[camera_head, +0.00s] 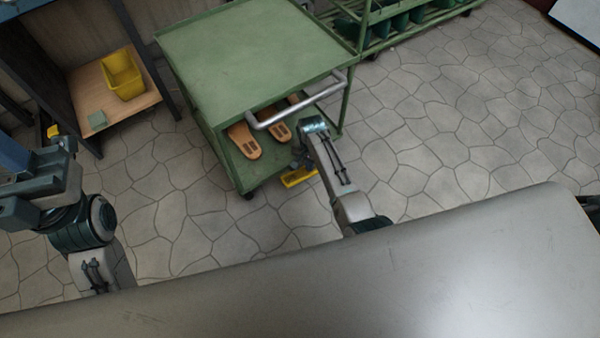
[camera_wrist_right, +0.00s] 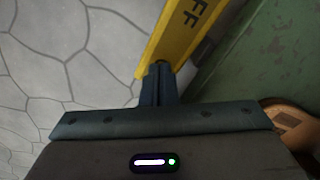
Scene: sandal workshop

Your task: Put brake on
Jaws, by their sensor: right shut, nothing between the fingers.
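The green cart (camera_head: 245,60) stands ahead of me with a grey bar handle (camera_head: 300,103). A yellow brake pedal (camera_head: 297,178) sticks out low at the cart's near right side. In the right wrist view the pedal (camera_wrist_right: 182,38) is a flat yellow bar with the dark letters "FF" showing; the rest of its marking is out of frame. My right gripper (camera_wrist_right: 158,78) is shut and empty, its fingertips at the pedal's near edge; I cannot tell whether they touch. In the head view my right gripper (camera_head: 303,162) is partly hidden by its wrist. My left gripper (camera_head: 35,185) is at the left, its jaws unclear.
Brown sandals (camera_head: 245,141) lie on the cart's lower shelf; one also shows in the right wrist view (camera_wrist_right: 292,125). A yellow bin (camera_head: 122,76) sits on a wooden shelf at left. A green rack (camera_head: 415,22) stands behind. The stone floor right of the cart is open.

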